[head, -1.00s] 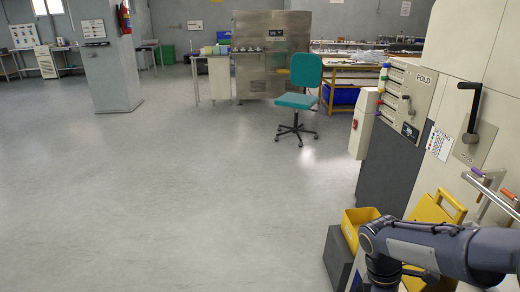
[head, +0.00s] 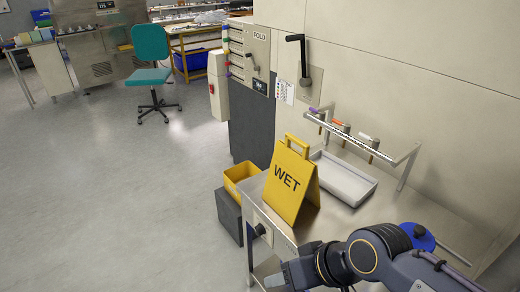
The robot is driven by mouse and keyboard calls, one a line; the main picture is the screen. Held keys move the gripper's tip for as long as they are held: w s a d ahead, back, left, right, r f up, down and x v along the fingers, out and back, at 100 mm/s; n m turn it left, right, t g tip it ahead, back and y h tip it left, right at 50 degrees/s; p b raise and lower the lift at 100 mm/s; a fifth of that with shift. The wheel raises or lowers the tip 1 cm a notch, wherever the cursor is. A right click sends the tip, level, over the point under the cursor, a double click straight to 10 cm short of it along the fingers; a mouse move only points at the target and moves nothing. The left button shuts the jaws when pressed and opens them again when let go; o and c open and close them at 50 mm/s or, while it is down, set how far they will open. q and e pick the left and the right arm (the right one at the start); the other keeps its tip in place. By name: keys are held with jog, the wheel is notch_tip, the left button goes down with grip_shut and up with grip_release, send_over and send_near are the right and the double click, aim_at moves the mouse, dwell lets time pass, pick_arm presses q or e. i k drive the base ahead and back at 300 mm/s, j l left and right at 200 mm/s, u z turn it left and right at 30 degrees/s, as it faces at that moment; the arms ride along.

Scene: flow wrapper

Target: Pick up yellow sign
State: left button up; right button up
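The yellow sign (head: 292,184) is a folding A-shaped board with "WET" on its face and a handle at its top. It stands upright on the metal table (head: 345,220), near the table's left edge. My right arm (head: 375,255) comes in from the bottom right, in front of the sign and apart from it in the picture. Its end reaches the bottom edge, and I cannot make out the gripper's fingers. My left gripper is not in view.
A grey tray (head: 343,178) lies behind the sign, near a metal rail (head: 362,140). A blue round object (head: 417,237) is beside my arm. A yellow bin (head: 237,178) sits on a dark block left of the table.

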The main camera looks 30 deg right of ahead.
aim_at(291, 177)
jog(key=z, duration=1.3)
jog(key=i+j+z, duration=0.1)
jog(key=z, duration=0.6)
